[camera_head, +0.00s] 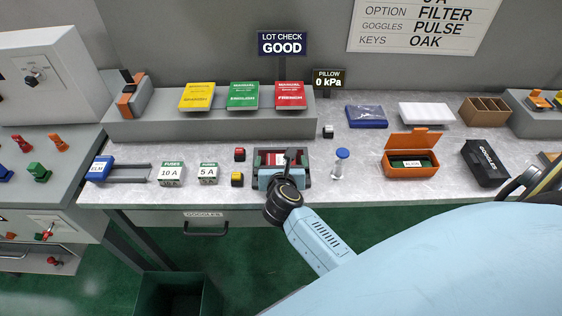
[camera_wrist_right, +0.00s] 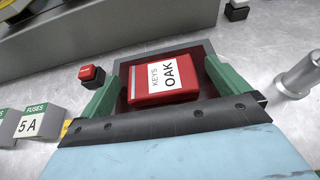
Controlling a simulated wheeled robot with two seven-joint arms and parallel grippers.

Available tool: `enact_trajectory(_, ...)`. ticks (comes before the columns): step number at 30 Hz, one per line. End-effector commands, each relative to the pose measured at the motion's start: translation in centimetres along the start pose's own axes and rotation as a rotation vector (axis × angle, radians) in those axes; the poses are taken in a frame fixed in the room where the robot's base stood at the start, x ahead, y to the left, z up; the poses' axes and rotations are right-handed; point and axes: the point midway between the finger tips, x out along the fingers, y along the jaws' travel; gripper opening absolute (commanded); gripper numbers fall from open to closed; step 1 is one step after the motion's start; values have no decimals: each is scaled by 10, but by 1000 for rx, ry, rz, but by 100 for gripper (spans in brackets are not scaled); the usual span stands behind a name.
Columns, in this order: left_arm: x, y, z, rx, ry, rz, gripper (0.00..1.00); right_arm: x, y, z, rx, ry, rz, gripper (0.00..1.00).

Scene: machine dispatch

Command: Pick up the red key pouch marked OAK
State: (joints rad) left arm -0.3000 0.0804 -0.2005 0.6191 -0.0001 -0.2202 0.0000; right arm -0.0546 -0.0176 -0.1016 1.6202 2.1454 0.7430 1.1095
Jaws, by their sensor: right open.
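The red key pouch (camera_wrist_right: 160,82) has a white label reading KEYS OAK. It lies in a shallow dark red tray (camera_wrist_right: 160,53) in the right wrist view. In the head view the red pouch (camera_head: 270,158) is partly hidden by my right wrist. My right gripper (camera_wrist_right: 160,72) is open, with one green finger on each side of the pouch. The pouch lies between the fingers, with a gap on both sides, so it does not look gripped. My left gripper is in neither view.
A red button (camera_head: 240,154) and a yellow button (camera_head: 237,179) stand left of the tray, beside the fuse boxes (camera_head: 208,172). A blue-capped cylinder (camera_head: 342,161) stands close on its right. The raised grey shelf (camera_head: 150,131) with manuals is behind.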

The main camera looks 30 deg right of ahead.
Motion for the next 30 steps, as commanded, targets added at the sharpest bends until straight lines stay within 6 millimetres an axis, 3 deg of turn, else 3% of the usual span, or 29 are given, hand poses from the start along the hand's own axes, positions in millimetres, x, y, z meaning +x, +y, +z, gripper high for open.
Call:
enact_trajectory(2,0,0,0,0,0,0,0,0,0,0,0,0,0,97)
enact_trajectory(13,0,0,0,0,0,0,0,0,0,0,-1,-1,0,51)
enact_trajectory(20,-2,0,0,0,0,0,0,-2,0,4,0,-1,0,50)
enact_trajectory(30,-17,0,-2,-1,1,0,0,-26,0,62,3,-4,1,50)
